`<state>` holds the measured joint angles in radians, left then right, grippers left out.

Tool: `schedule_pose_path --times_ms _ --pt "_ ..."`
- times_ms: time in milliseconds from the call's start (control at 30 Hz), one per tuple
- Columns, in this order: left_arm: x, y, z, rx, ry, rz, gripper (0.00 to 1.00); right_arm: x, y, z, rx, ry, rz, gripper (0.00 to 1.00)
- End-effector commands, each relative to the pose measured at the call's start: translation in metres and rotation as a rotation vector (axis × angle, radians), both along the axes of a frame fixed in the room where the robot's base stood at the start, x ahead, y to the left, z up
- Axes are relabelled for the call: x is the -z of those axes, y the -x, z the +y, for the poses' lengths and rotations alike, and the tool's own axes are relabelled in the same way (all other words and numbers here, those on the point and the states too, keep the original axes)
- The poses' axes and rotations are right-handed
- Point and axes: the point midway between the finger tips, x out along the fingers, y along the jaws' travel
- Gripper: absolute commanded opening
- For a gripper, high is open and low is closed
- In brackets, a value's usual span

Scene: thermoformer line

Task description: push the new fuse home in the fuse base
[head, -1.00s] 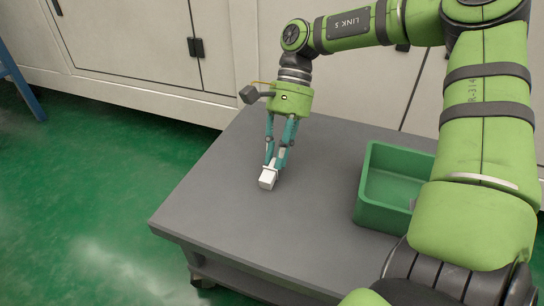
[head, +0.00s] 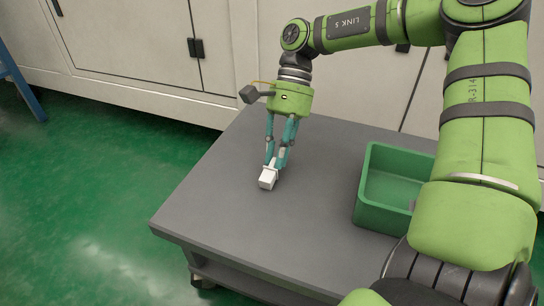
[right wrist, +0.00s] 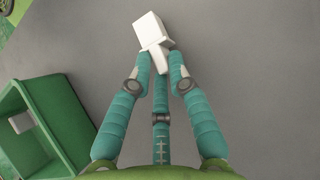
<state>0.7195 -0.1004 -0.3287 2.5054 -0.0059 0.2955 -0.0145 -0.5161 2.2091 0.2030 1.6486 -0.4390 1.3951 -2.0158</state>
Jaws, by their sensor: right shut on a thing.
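My right gripper (head: 273,163) points down at the grey cart top and is shut on a white fuse (head: 267,179). In the right wrist view the fuse (right wrist: 150,33) shows as a white block with a narrower part running back between the fingertips (right wrist: 159,66). The fuse sticks out past the fingertips and looks tilted. I cannot tell whether it touches the cart top. No fuse base can be made out in either view. My left gripper is not in view.
The grey cart top (head: 230,215) is bare around the gripper. A green open bin (head: 372,215) stands on it to the right, and a small pale block (right wrist: 20,122) lies inside. Pale cabinets (head: 150,45) stand behind, with green floor to the left.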

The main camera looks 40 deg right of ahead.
Motion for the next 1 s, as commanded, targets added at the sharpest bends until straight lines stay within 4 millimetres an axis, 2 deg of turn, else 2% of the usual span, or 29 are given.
schedule_pose_path --times_ms 1000 --pt "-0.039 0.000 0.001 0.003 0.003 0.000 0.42 -0.054 0.000 0.000 0.001 -0.001 -0.003 0.00"
